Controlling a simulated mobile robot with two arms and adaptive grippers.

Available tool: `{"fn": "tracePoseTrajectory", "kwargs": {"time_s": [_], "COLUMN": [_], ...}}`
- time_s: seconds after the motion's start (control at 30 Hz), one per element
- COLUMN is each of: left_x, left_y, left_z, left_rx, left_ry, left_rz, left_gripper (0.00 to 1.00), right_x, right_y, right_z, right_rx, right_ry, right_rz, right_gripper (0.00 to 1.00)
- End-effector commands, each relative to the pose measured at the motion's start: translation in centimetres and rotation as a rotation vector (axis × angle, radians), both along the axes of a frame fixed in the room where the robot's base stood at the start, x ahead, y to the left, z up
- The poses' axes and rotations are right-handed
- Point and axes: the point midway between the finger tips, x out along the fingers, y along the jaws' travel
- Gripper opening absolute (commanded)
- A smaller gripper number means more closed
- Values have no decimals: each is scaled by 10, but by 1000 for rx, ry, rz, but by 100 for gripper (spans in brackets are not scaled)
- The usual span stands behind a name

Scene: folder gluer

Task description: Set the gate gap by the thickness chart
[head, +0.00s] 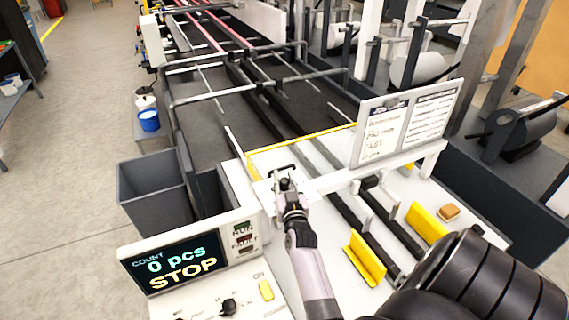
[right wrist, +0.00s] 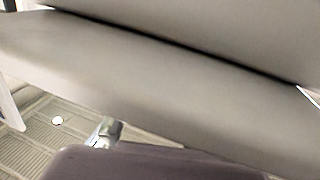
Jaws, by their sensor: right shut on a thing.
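A white beam (head: 330,181), which looks like the gate, crosses the machine's feed end. My right gripper (head: 285,182) is at its left end, shut on a small dark handle-like part (head: 283,170) there. The gripper covers much of that part. The board with two written sheets (head: 408,120), which looks like the thickness chart, stands above the beam's right half; its small writing is hard to read. In the right wrist view, smooth grey-beige surfaces (right wrist: 150,85) fill most of the picture and the held part cannot be made out. My left gripper is out of view.
The control panel screen (head: 178,266) reads 0 pcs and STOP. Yellow guides (head: 365,259) and a small brown block (head: 448,212) are on the white feed table right of my arm.

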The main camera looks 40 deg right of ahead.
Motion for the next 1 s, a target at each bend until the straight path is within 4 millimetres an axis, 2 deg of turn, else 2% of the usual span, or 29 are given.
{"fn": "tracePoseTrajectory", "kwargs": {"time_s": [0.4, 0.43, 0.73, 1.0], "left_x": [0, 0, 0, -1], "left_y": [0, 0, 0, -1], "left_z": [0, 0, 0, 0], "left_rx": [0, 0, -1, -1], "left_ry": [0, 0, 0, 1], "left_rz": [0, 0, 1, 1], "left_gripper": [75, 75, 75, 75], "right_x": [0, 0, 0, 0], "right_y": [0, 0, 0, 0], "right_z": [1, 1, 1, 1], "right_rx": [-1, -1, 0, 0], "right_ry": [-2, -2, -2, -2], "right_rz": [-6, -6, -5, -5], "right_gripper": [0, 27, 46, 46]}}
